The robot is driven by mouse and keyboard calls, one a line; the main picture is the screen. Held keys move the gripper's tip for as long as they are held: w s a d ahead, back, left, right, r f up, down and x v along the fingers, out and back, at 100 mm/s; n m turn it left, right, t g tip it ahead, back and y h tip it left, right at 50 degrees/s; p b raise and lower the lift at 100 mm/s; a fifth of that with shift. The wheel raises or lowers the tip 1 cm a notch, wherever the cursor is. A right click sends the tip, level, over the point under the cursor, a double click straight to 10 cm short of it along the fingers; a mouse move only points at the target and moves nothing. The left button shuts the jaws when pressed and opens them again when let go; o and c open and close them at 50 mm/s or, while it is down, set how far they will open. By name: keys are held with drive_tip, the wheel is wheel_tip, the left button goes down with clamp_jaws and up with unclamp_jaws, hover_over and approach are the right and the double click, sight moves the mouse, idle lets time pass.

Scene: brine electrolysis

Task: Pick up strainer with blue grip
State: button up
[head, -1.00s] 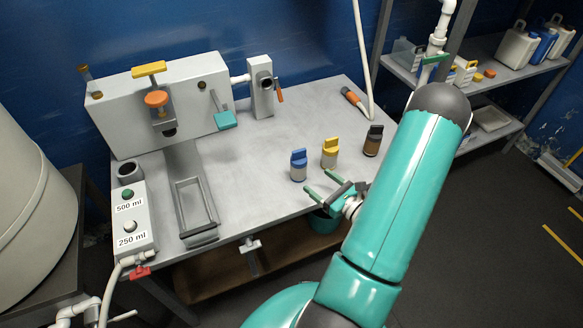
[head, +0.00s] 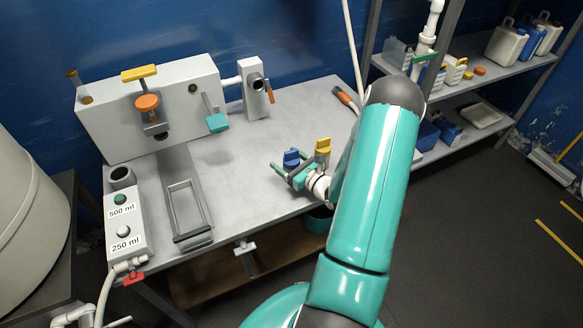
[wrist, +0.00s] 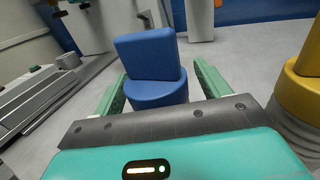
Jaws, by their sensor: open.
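The strainer with the blue grip (head: 291,158) stands upright on the grey table, partly hidden behind my gripper in the head view. In the wrist view its blue grip (wrist: 152,70) fills the space between my fingers. My gripper (head: 283,168) is open, with one green finger on each side of the blue grip. In the wrist view I see small gaps, so the fingers (wrist: 158,88) appear apart from it. The white lower body of the strainer is hidden.
A yellow-gripped strainer (head: 322,150) stands close on the right; its yellow part (wrist: 300,95) also shows in the wrist view. The grey table (head: 240,165) is bare to the left, up to a metal frame (head: 188,212). A white machine (head: 150,105) stands at the back.

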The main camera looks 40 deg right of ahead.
drive_tip(key=c, duration=1.2)
drive_tip(key=shift+o, duration=0.2)
drive_tip(key=shift+r, duration=0.15)
